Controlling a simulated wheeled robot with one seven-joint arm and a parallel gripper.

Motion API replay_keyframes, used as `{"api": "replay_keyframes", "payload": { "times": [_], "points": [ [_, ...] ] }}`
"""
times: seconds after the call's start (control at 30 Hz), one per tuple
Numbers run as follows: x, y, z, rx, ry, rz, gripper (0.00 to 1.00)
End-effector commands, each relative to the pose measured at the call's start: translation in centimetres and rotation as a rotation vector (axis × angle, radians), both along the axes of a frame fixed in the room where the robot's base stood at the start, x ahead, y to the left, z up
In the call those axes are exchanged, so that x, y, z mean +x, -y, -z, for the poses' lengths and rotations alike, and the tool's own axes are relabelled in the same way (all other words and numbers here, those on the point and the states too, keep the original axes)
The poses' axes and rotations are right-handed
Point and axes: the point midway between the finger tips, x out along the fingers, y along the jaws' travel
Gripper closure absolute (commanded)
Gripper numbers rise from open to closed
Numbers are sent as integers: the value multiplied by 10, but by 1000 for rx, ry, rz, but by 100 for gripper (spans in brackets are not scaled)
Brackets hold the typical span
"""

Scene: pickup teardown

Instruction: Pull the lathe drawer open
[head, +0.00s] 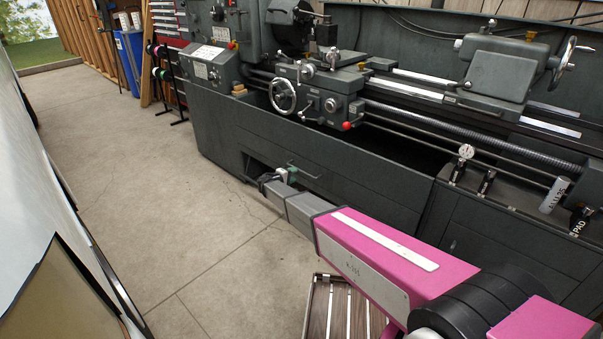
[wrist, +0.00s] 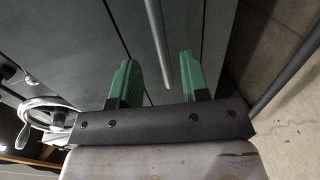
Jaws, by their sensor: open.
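The lathe (head: 320,110) is a long dark grey machine along the wall. The drawer front (head: 345,185) is a dark panel low in its base, and it appears flush with the base. My gripper (head: 290,168) is at this panel in the head view, partly hidden by my own arm. In the wrist view my gripper (wrist: 156,82) is open, with two green fingers apart. A thin grey bar handle (wrist: 158,40) reaches down between the fingers, with gaps visible on both sides. I cannot tell how deep between the fingers it sits.
Open concrete floor (head: 130,170) lies left of the lathe. A slatted crate (head: 345,308) stands on the floor below my arm. Black stands with spools (head: 170,90) and a blue bin (head: 130,55) are at the back left. A white panel (head: 35,180) borders the left side.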

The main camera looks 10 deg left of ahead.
Motion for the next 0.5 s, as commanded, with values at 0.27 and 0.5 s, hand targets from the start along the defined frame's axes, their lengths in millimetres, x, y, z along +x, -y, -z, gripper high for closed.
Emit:
{"api": "replay_keyframes", "payload": {
  "times": [0.27, 0.5],
  "points": [
    [41, 26, 11, 1, -2, 1, 58],
    [56, 37, 14, 0, -1, 1, 58]
  ]
}}
